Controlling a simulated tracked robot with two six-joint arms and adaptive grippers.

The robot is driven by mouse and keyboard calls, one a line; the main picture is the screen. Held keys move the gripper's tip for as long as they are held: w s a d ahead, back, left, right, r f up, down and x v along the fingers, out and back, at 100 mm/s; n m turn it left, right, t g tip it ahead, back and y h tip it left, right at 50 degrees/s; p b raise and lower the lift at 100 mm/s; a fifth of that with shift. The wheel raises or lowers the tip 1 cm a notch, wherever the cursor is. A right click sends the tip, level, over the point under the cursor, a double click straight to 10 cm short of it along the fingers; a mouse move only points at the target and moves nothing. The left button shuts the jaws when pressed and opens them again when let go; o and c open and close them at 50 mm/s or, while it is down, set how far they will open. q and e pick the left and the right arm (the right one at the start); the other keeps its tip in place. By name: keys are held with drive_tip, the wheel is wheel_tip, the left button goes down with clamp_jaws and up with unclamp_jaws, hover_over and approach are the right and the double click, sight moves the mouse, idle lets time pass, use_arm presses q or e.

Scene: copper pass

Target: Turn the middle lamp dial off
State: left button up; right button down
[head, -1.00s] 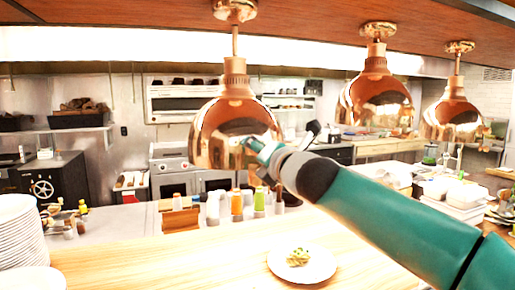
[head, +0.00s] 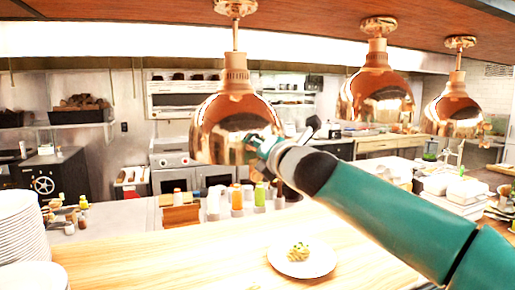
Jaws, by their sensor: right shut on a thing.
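Three copper heat lamps hang in a row from the wooden overhead: a left one (head: 222,112), a middle one (head: 376,92) and a right one (head: 453,108). My right gripper (head: 257,142) is at the end of the teal arm, in front of the left lamp's lower right side in the picture. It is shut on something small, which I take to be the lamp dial. The dial itself is hidden behind the fingers and wrist, and I cannot read its setting. My left gripper is not in view.
A wooden pass counter (head: 170,262) lies below, with a plate of food (head: 282,265) on it and a plate stack (head: 18,235) at left. Several bottles (head: 237,198) stand behind it. White containers (head: 465,190) are at right.

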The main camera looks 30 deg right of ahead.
drive_tip(key=shift+f, duration=0.1)
drive_tip(key=shift+w+f+m+h+b, duration=0.1)
drive_tip(key=shift+m+h+b, duration=0.1)
drive_tip(key=shift+m+b, duration=3.3)
drive_tip(key=shift+f+m+h+b, duration=0.15)
drive_tip(key=shift+m+b, duration=1.1)
drive_tip(key=shift+m, duration=4.35)
drive_tip(key=shift+r, duration=0.15)
drive_tip(key=c, duration=0.9)
unclamp_jaws()
drive_tip(key=shift+r, duration=0.1)
drive_tip(key=shift+s, duration=0.2)
